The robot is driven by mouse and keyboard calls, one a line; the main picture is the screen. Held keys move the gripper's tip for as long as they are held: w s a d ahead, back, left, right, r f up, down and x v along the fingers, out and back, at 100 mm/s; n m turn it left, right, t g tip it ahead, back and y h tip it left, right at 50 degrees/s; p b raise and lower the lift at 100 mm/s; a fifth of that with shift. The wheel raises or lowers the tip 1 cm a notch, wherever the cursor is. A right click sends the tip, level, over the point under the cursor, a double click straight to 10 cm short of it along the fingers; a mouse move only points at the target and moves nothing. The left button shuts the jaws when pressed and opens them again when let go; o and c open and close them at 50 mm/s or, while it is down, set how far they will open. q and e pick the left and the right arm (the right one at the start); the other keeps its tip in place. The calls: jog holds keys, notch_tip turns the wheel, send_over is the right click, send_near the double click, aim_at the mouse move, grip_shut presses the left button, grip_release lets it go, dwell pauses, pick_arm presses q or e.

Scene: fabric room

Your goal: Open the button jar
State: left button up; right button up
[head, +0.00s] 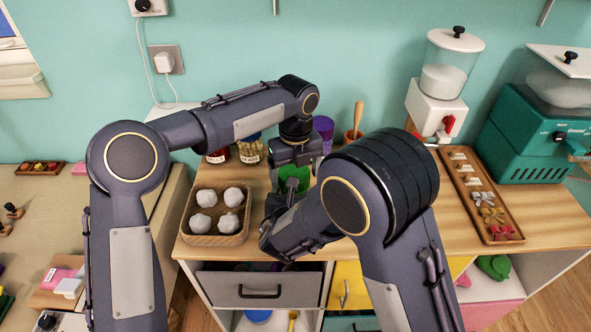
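A green object (294,178), perhaps the button jar or its lid, stands on the wooden counter, largely hidden by my arms. My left gripper (292,165) points down from above at it, with parts on both sides; whether it touches is unclear. My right gripper (275,208) reaches in low from the right, beside the green object's lower left. Two small labelled jars, one red (217,157) and one with a yellowish label (250,152), stand to the left behind; I cannot read which holds buttons.
A wooden tray (214,240) of white lumps sits left of my grippers. A purple cup (323,124) and a mortar (353,137) stand behind. A white dispenser (436,100) and a bow tray (463,201) are on the right. The counter between is clear.

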pick_arm(q)
jog(key=c, duration=0.9)
jog(key=n, duration=0.3)
jog(key=shift+d, duration=0.1)
jog(key=shift+c, duration=0.2)
jog(key=o, duration=1.1)
jog(key=shift+c, duration=0.2)
